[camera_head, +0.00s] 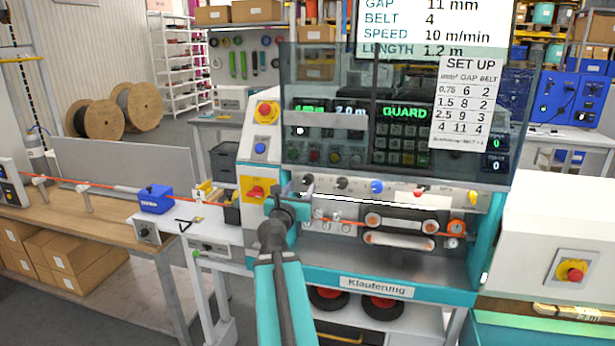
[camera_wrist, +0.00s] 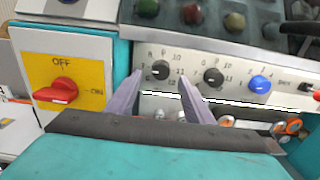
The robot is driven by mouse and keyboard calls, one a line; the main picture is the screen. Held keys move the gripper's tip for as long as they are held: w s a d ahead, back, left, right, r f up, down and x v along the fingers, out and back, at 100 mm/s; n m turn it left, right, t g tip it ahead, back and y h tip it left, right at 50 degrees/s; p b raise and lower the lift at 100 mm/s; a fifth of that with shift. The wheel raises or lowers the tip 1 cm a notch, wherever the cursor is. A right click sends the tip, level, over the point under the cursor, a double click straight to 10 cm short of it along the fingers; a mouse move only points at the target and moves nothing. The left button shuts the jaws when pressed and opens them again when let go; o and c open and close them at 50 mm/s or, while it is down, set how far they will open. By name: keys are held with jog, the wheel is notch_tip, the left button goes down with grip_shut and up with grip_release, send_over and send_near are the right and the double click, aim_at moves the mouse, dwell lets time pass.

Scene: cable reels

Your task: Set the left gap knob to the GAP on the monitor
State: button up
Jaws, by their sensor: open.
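The monitor (camera_head: 420,24) reads GAP 11 mm, BELT 4, SPEED 10 m/min and LENGTH 1.2 m. The left gap knob (camera_wrist: 160,70) is a dark round knob on the pale panel, ringed by numbers up to about 12. Its light mark seems to point left, but the exact number is too small to tell. My gripper (camera_wrist: 159,83) is open, with one grey finger on each side of this knob in the wrist view; contact cannot be told. In the head view my gripper (camera_head: 296,192) is at the panel's left end and partly hides that area.
A second dark knob (camera_wrist: 213,76) with numbers sits just right, then a blue knob (camera_wrist: 260,84). A red OFF/ON switch (camera_wrist: 62,91) on a yellow plate is left. A clear guard (camera_head: 400,120) covers the controls above. A SET UP sheet (camera_head: 466,100) hangs at upper right.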

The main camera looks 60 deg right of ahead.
aim_at(306, 180)
jog(key=shift+w+d+r+p, duration=0.1)
jog(key=shift+d+p, duration=0.15)
jog(key=shift+p, duration=0.25)
jog(key=shift+p+x, duration=0.5)
jog(key=shift+x, duration=2.3)
